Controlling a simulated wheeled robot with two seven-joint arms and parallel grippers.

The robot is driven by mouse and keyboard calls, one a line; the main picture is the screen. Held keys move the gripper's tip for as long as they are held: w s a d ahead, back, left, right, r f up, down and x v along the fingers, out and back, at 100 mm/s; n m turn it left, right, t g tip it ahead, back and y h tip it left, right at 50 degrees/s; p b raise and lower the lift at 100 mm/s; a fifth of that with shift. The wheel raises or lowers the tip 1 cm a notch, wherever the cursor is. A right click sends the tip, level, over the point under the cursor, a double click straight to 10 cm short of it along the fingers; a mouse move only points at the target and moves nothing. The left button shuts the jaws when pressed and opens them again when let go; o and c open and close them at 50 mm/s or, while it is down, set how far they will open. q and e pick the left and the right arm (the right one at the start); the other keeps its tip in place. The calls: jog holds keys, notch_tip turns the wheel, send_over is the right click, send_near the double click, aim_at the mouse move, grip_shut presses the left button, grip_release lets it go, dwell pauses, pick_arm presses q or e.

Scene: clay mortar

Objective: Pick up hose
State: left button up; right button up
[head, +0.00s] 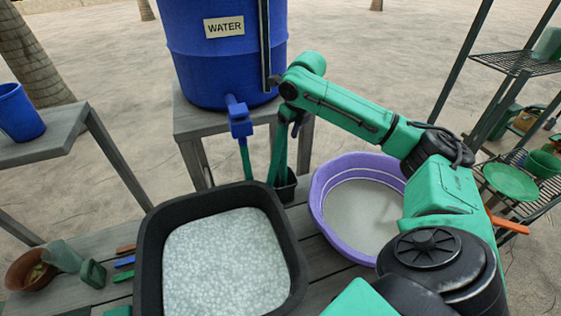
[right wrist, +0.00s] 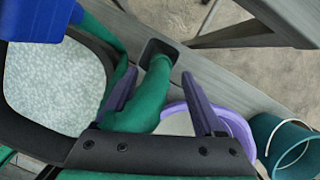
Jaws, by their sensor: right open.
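The green hose (head: 279,155) rises out of a small black holder (head: 286,188) beside the blue water barrel's stand. A green length (head: 245,160) also hangs below the barrel's blue spigot (head: 239,120). My right gripper (head: 290,118) is at the hose's upper part, above the holder. In the right wrist view my right gripper (right wrist: 158,76) has its two purple fingers apart, with the green hose (right wrist: 147,103) showing between them and its end in the holder (right wrist: 157,46). I cannot tell whether a finger touches the hose. My left gripper is not in view.
A black tub (head: 150,245) of pale pebbly material stands in front. A purple basin (head: 318,200) is right of the holder. The blue barrel (head: 215,65) stands behind on a grey stand (head: 190,125). Metal shelves (head: 515,62) are at right.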

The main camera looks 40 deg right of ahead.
aim_at(281, 153)
jog(key=p+x, duration=0.1)
jog(key=x, duration=0.7)
jog(key=shift+w+f+p, duration=0.1)
jog(key=shift+f+p, duration=0.25)
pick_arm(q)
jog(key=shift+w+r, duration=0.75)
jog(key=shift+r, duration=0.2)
pick_arm(e)
jog(key=shift+f, duration=0.15)
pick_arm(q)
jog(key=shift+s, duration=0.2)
pick_arm(e)
jog(key=shift+w, duration=0.1)
grip_shut()
